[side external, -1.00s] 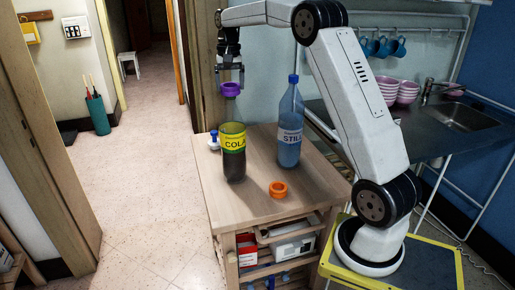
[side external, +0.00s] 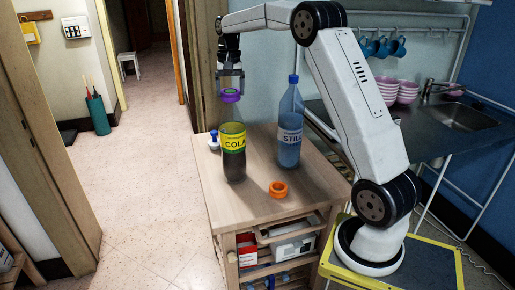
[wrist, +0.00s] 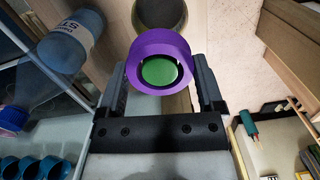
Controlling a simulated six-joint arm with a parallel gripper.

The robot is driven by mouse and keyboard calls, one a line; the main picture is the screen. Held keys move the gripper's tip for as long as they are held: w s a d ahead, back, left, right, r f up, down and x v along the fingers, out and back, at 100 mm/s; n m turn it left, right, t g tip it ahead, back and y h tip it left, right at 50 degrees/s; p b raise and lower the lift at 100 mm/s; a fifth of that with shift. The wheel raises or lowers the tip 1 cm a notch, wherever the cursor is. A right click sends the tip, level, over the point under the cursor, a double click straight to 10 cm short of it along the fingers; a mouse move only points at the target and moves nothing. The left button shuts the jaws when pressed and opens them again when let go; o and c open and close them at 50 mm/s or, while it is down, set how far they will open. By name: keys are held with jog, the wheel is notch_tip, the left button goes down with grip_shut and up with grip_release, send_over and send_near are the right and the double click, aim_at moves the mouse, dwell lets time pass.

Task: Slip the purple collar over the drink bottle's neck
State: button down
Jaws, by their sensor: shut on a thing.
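The purple collar (side external: 231,98) is held flat between the fingers of my gripper (side external: 231,86), at the top of the cola bottle (side external: 234,162). The bottle stands upright on the wooden trolley, with dark drink and a yellow-green label. In the wrist view the collar (wrist: 160,46) sits between the two fingers (wrist: 162,80), and a green cap (wrist: 160,71) shows inside its hole, roughly centred. The collar is level with the cap area; I cannot tell how far it is down around the neck.
A blue STILL bottle (side external: 289,125) stands right of the cola bottle. An orange ring (side external: 278,189) lies on the trolley top (side external: 252,207) in front. A small blue-and-white item (side external: 214,141) is at the left edge. The trolley's front right is clear.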

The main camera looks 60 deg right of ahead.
jog(key=shift+f, duration=1.65)
grip_release()
jog(key=shift+w+d+r, duration=0.1)
jog(key=shift+d+r, duration=0.05)
jog(key=shift+r, duration=1.8)
jog(key=shift+w+d+r, duration=0.1)
jog(key=shift+r, duration=1.8)
jog(key=shift+a, duration=0.1)
